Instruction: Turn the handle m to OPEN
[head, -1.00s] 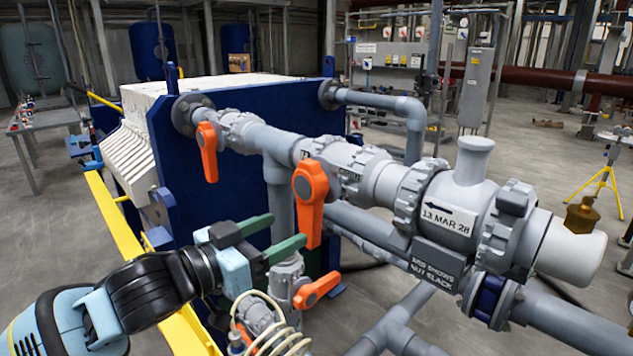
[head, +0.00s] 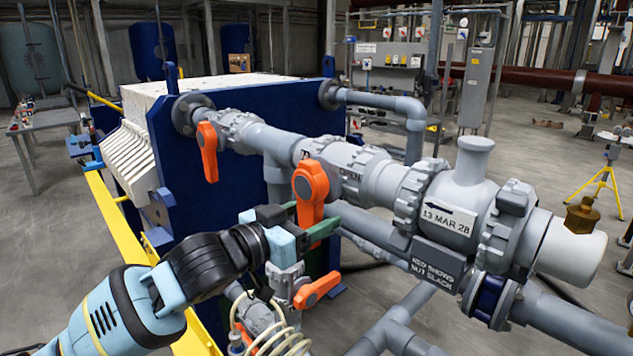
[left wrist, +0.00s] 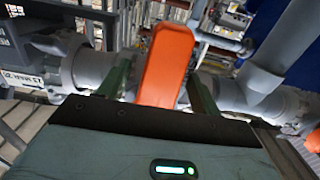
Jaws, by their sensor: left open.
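The large orange handle (head: 311,188) hangs down from a valve on the grey horizontal pipe, in the middle of the head view. The word OPEN shows on the valve body just right of it. No letter m is clearly readable. My left gripper (head: 317,217) is open around the handle's lower end, with one green finger on each side. In the left wrist view the handle (left wrist: 165,65) stands between the two fingers (left wrist: 158,75), with a gap visible on both sides. The far finger is partly hidden behind the handle in the head view. My right gripper is not in view.
A second orange handle (head: 208,150) is on the valve further left. A third orange handle (head: 317,290) is just below my gripper, near a coiled hose (head: 262,325). A labelled grey valve body (head: 455,208) is to the right. A yellow rail (head: 118,218) runs at left.

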